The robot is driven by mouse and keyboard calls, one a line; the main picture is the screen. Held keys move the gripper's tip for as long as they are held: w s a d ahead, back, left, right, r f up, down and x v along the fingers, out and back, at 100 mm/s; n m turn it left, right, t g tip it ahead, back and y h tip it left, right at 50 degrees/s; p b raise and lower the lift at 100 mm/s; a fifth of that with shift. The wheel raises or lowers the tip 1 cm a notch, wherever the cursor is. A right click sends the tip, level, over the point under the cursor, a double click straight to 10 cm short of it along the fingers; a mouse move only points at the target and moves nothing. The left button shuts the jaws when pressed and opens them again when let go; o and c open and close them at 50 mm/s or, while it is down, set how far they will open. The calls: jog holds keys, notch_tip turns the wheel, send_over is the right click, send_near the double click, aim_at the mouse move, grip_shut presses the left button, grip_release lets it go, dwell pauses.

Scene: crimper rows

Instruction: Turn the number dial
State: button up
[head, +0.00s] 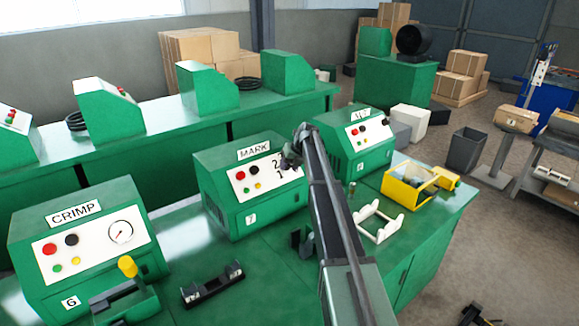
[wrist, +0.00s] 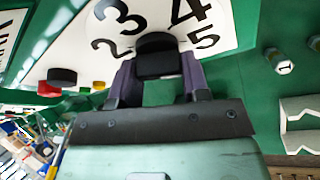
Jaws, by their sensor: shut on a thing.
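The number dial (wrist: 152,16) is a white face with black numerals on the MARK machine's panel. In the wrist view the numerals 2, 3, 4 and 5 show around its black knob (wrist: 158,57). My gripper (wrist: 158,72) is shut on the knob, one finger on each side. In the head view my gripper (head: 291,160) is at the right side of the panel of the green MARK machine (head: 250,200). There my gripper and arm cover the knob and part of the dial; a 2 and a 1 show beside them.
Red, black and yellow buttons (head: 248,180) sit left of the dial. The CRIMP machine (head: 85,235) stands to the left, another green machine (head: 355,140) to the right. A white holder (head: 378,222) and a yellow bin (head: 408,187) are on the bench at right.

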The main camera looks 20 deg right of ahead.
jog(key=shift+m+y, duration=0.3)
jog(key=shift+m, duration=0.2)
jog(key=shift+w, duration=0.1)
jog(key=o, duration=0.9)
jog(key=p+v, duration=0.9)
jog(key=v, duration=0.2)
jog(key=shift+f, duration=0.1)
